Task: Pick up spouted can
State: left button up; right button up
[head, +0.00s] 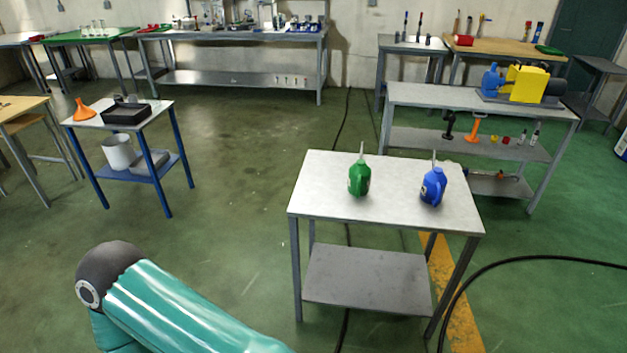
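Two spouted cans stand upright on a grey-topped metal table (325,207) in front of me. The green can (359,180) has a thin pale spout pointing up and stands near the middle of the top. The blue can (432,187) also has a thin spout pointing up and stands to its right, a little nearer the right edge. The cans are apart, with bare tabletop between them. A teal link of one of my arms shows at the bottom left, well short of the table. Neither gripper is in view, and nothing touches the cans.
The table has a bare lower shelf (370,278). A longer bench (400,97) with a yellow and blue pump (525,83) stands behind right. A small blue-legged table (157,112) with an orange funnel (83,110) is at left. A black hose (560,259) lies on the floor at right.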

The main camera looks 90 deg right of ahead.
aim_at(359, 174)
jog(key=u, duration=1)
jog(key=i, duration=0.15)
jog(key=z, duration=2.75)
jog(key=i, duration=0.35)
jog(key=z, duration=1.8)
jog(key=k, duration=0.5)
jog(key=z, duration=0.55)
jog(key=i, duration=1.6)
jog(key=u, duration=0.5)
